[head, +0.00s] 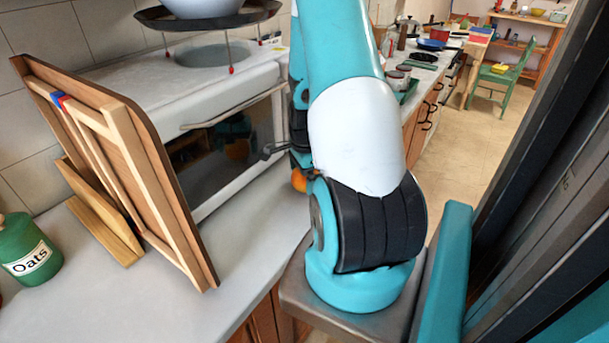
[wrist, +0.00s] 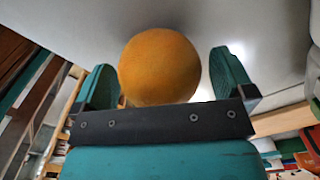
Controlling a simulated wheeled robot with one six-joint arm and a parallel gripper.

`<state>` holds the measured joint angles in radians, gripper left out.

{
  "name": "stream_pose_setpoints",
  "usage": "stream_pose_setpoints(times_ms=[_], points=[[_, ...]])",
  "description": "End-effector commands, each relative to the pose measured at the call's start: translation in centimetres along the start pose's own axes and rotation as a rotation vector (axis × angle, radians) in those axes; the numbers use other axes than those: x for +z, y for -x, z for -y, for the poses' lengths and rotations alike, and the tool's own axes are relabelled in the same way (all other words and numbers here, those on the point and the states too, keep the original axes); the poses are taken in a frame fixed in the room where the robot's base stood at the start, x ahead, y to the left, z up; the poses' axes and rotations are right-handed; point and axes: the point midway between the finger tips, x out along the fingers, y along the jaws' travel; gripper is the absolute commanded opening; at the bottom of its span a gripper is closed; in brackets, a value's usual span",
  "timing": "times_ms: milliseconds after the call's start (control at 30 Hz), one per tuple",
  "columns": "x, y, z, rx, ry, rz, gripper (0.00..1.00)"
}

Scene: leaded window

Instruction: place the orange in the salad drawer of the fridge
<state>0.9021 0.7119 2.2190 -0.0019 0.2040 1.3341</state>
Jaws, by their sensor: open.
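The orange (head: 299,181) shows on the light worktop in the head view, in front of the oven and partly hidden by my arm. In the wrist view the orange (wrist: 160,66) is large and central, between the two teal fingers of my gripper (wrist: 164,62). The fingers are open, with a visible gap on the right side and a smaller one on the left. In the head view my gripper is mostly hidden behind my arm. I cannot make out the fridge or its salad drawer in either view.
A white oven (head: 215,105) with a dark glass door stands behind the orange; the glass reflects it. Wooden boards (head: 125,165) lean at the left, near a green oats jar (head: 30,252). A stand with a bowl (head: 207,14) is on top. Open floor (head: 462,125) lies at the right.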

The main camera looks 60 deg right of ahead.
Motion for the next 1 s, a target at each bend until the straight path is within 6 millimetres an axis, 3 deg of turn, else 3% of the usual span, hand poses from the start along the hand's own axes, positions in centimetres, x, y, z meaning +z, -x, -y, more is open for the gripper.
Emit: stream_pose_setpoints(times_ms=[300, 500, 567, 1000], points=[[0.17, -0.63, 0.07, -0.002, 0.004, 0.000, 0.98], [0.17, -0.61, 0.07, -0.002, 0.004, 0.000, 0.52], [0.16, -0.59, 0.08, -0.002, 0.004, 0.000, 0.45], [-0.10, 0.04, -0.22, -0.005, 0.002, -0.001, 0.45]])
